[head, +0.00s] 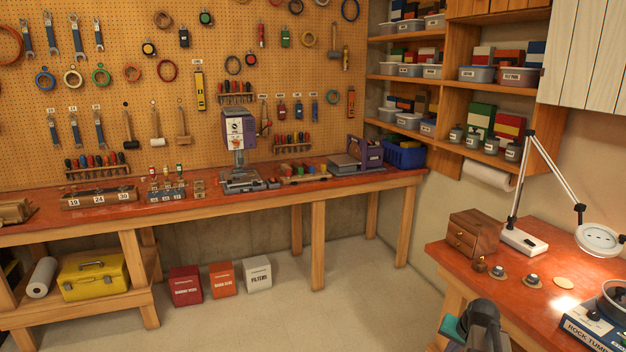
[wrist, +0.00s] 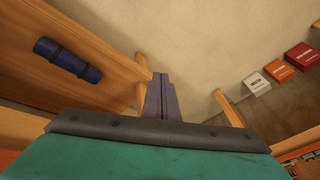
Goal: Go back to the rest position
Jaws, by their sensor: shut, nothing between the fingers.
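My gripper (wrist: 160,80) shows in the wrist view with its two grey fingers together, shut and empty. It points over open floor beside a wooden bench. In the head view only part of my arm shows at the bottom right, in front of the right-hand bench (head: 445,252). The fingertips cannot be made out there.
The long back bench (head: 225,199) runs under the pegboard. Red (head: 186,285), orange (head: 222,279) and white (head: 257,273) boxes stand on the floor by it. A lamp (head: 600,238) and a rock tumbler (head: 597,325) are on the right-hand bench. The middle floor is clear.

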